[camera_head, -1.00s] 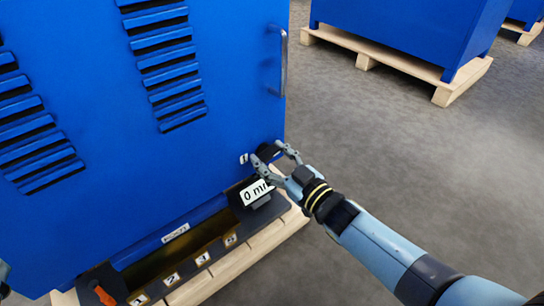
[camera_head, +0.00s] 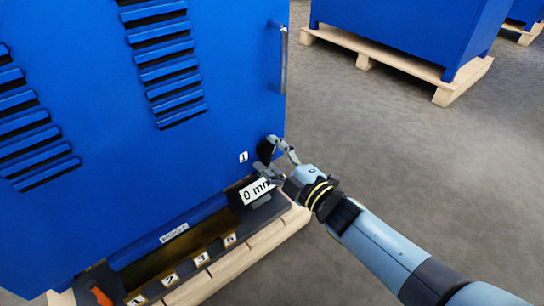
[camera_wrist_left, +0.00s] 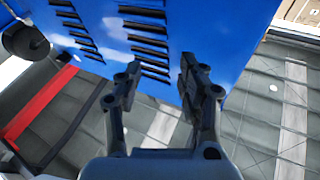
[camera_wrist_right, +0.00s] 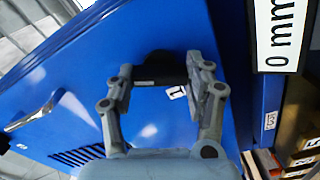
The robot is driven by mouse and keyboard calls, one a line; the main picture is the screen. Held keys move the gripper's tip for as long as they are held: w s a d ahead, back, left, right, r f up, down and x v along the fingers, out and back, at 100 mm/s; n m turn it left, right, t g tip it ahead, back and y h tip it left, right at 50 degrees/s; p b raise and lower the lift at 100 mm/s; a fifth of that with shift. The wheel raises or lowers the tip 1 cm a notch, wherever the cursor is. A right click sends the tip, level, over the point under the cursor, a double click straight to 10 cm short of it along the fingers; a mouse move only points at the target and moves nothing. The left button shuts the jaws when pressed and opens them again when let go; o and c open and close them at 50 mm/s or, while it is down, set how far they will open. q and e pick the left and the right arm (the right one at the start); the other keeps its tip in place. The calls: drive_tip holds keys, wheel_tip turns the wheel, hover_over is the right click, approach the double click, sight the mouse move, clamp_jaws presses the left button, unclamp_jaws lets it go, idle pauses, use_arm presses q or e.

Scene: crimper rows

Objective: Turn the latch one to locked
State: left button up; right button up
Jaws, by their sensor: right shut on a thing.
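Latch one is the black knob (camera_head: 265,150) low on the near right edge of the blue cabinet door (camera_head: 225,100), beside a small white label marked 1 (camera_head: 243,157). My right gripper (camera_head: 269,154) is shut on the latch, one finger above it and one below. In the right wrist view the dark latch (camera_wrist_right: 160,68) sits between the fingertips, with the label (camera_wrist_right: 176,92) just beside it. The fingers partly hide the latch, so its exact angle is hard to read. My left gripper (camera_wrist_left: 158,75) is open and empty, facing the vented blue door.
A white "0 mm" display (camera_head: 256,191) stands just below the right gripper. Numbered slots (camera_head: 201,259) and an orange piece (camera_head: 101,297) lie along the cabinet's base. A door handle (camera_head: 283,60) is above. Grey floor is free to the right.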

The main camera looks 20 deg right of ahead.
drive_tip(key=n, duration=0.3)
drive_tip(key=shift+f+n+b, duration=0.1)
drive_tip(key=shift+n+b, duration=0.2)
drive_tip(key=shift+b, duration=0.1)
use_arm(q)
wheel_tip(320, 180, up, 7)
drive_tip(key=m+t+h, duration=0.1)
drive_tip(key=t, duration=0.2)
drive_tip(key=shift+d+h, duration=0.3)
drive_tip(key=shift+d, duration=0.15)
use_arm(e)
drive_tip(key=shift+n, duration=0.7)
drive_tip(key=o, duration=1.2)
drive_tip(key=v, duration=1.2)
